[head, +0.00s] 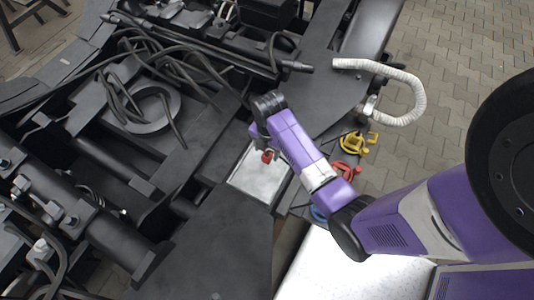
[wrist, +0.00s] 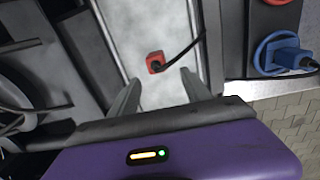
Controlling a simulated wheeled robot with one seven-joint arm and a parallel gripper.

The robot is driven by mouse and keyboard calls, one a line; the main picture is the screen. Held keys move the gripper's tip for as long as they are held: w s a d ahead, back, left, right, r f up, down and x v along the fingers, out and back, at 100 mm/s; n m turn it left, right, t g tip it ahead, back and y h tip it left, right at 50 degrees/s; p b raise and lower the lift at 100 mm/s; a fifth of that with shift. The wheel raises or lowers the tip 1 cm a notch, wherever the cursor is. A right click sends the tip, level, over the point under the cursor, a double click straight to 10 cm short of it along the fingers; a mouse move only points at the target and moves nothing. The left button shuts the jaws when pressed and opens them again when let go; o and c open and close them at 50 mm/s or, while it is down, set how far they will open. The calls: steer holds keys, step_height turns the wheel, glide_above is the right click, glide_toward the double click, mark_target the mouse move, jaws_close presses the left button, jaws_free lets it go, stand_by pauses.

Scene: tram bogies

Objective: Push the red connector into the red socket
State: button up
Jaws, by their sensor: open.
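The red connector (wrist: 155,62) lies on a pale metal tray (wrist: 120,20), with a black cable running from it to the upper right. In the head view the red connector (head: 267,157) shows just below my gripper (head: 262,147). In the wrist view my gripper (wrist: 158,88) is open, its two fingers apart, with the connector between and slightly beyond their tips. Nothing is held.
A blue plug (wrist: 288,56) sits at a blue socket beside the tray, below the red one. A yellow socket (head: 373,138) is near the red one. Dark bogie frames and loose cables fill the left. A white corrugated hose (head: 405,115) arches at upper right. Paving lies beyond.

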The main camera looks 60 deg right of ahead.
mark_target(267, 155)
steer(key=shift+s+d+r+n, duration=0.1)
steer(key=shift+d+r+n, duration=0.15)
steer(key=shift+d, duration=0.3)
steer(key=shift+f, duration=1.4)
steer(key=shift+w+f+b, duration=0.2)
steer(key=shift+f+b, duration=0.1)
steer(key=shift+f, duration=1)
steer(key=shift+w+f+b, duration=0.2)
steer(key=shift+f+b, duration=0.1)
steer(key=shift+f, duration=1)
jaws_close()
